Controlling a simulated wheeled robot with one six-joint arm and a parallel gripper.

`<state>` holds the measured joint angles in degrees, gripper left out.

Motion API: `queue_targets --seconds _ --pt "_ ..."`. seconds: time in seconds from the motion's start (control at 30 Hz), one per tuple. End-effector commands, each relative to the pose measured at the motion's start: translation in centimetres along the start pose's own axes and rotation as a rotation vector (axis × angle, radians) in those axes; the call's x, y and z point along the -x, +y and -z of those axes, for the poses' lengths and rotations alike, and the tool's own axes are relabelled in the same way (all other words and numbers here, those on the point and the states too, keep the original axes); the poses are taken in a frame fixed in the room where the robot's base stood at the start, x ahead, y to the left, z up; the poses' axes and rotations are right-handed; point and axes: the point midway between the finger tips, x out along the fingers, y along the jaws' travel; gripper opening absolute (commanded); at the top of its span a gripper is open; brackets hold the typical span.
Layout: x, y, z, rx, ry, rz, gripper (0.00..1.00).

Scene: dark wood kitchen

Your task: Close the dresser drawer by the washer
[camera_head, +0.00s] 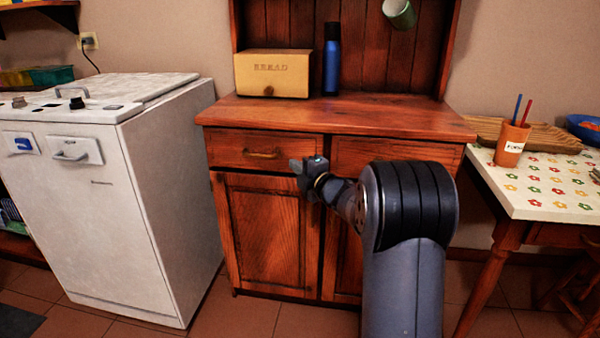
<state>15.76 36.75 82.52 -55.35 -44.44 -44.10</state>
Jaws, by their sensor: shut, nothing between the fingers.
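The wooden dresser stands in the middle, to the right of the white washer (150,190). Its left drawer (228,148), nearest the washer, has a brass handle (262,153). This drawer looks nearly flush with the dresser front, with a dark line along its lower edge; I cannot tell whether a small gap remains. The right drawer (390,153) looks flush and is partly covered by my arm. My gripper (297,166) is shut and empty, in front of the left drawer's lower right corner, right of the handle. I cannot tell whether it touches the drawer.
A bread box (272,74) and a blue bottle (331,62) stand on the dresser top (330,115). A table (545,205) with a pencil cup (511,144) is close on the right. Cupboard doors (268,235) are below the drawers. Tiled floor shows in front.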

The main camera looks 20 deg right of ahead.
Motion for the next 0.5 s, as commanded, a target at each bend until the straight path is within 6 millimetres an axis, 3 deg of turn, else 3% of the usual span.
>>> queue_targets --seconds 0.5 --pt "8.4 0.2 -0.2 -0.001 -0.003 0.002 0.00"
